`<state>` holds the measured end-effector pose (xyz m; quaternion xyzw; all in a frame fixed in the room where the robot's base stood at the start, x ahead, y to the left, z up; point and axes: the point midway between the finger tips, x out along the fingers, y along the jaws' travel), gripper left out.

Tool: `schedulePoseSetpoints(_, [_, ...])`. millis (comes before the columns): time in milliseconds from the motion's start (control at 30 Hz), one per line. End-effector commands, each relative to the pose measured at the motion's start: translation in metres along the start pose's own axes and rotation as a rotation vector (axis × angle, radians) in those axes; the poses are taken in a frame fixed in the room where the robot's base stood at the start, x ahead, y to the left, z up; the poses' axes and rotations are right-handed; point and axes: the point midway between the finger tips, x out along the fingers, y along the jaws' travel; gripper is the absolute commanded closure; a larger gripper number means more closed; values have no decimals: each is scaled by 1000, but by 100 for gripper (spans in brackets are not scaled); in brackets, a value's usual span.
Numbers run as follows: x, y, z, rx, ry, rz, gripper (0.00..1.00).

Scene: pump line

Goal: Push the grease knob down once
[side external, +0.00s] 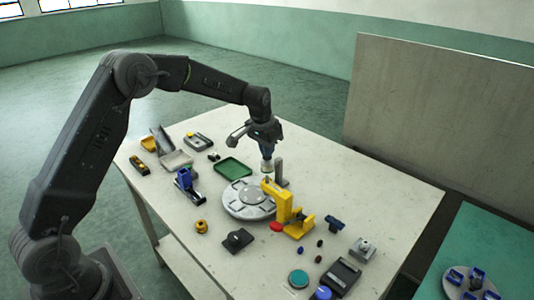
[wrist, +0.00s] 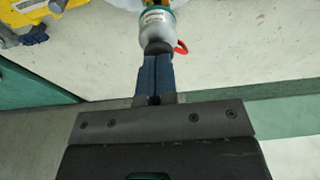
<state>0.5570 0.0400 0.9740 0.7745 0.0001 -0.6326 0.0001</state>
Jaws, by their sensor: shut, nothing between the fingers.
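A small grey cup-shaped grease unit (wrist: 157,24) with a teal band and a pale label is in the wrist view. A dark round knob (wrist: 157,47) is at its near end, by my fingertips. My gripper (wrist: 155,58) is shut and empty, its two blue fingers pressed together and lined up with the knob. I cannot tell whether the fingertips touch the knob. In the side view my gripper (side external: 267,154) points down right above the pale cup (side external: 267,167), and the knob is too small to make out there.
A grey post (side external: 279,169) stands close right of the cup. A round grey plate (side external: 240,208) and a yellow bracket (side external: 282,204) are in front. A green tray (side external: 233,167) lies to the left. The table's right side (side external: 370,190) is clear.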

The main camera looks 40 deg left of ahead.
Motion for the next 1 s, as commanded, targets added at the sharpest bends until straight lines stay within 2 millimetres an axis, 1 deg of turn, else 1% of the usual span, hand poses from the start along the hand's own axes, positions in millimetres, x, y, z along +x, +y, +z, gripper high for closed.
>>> schedulePoseSetpoints(267, [1, 0, 0, 0, -2, 0, 100])
schedulePoseSetpoints(700, [-12, 0, -2, 0, -2, 0, 100])
schedulePoseSetpoints(767, [-16, 0, -3, 0, -1, 0, 100])
schedulePoseSetpoints(1000, [-38, 0, -8, 0, 1, 0, 100])
